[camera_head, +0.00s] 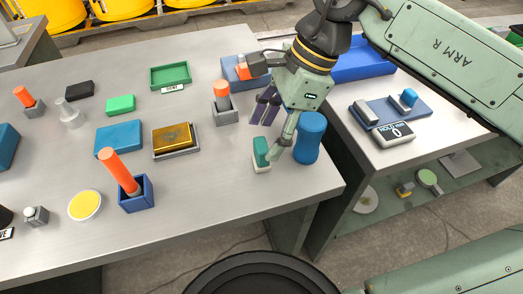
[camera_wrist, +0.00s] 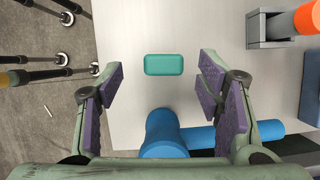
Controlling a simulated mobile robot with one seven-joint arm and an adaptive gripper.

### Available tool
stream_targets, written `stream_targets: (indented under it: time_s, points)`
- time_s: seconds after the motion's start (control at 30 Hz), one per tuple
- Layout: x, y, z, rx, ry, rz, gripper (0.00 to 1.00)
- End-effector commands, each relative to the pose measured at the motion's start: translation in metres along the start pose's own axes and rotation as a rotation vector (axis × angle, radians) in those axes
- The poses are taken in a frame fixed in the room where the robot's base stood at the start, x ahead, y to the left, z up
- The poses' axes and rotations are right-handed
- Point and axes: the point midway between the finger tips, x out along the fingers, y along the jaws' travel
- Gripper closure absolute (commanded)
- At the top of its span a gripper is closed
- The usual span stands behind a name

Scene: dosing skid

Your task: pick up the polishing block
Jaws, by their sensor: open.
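A small teal block with a white base (camera_head: 262,166), which looks like the polishing block, rests on the metal table near its front right corner. In the wrist view its teal top (camera_wrist: 164,64) shows whole, a little beyond the fingertips and roughly centred between them. My gripper (camera_head: 268,134) is open above the table, pointing down close to the block. One finger partly covers the block in the head view.
A blue cylinder (camera_head: 311,138) stands close to the right of my gripper and shows in the wrist view (camera_wrist: 163,132). A grey holder with an orange-handled item (camera_head: 224,104) stands behind left. A gold block on a tray (camera_head: 173,138) lies left. The table edge is near.

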Motion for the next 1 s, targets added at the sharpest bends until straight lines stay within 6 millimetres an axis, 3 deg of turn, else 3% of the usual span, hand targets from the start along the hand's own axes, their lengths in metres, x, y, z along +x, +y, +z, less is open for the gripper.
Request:
stream_targets:
  time_s: [0.23, 0.57, 1.0]
  points:
    - [0.035, -0.003, -0.002, 0.000, 0.000, 0.002, 0.40]
    - [0.042, -0.004, -0.003, -0.001, 0.000, -0.002, 0.41]
    - [0.042, -0.004, -0.003, -0.001, 0.000, -0.002, 0.70]
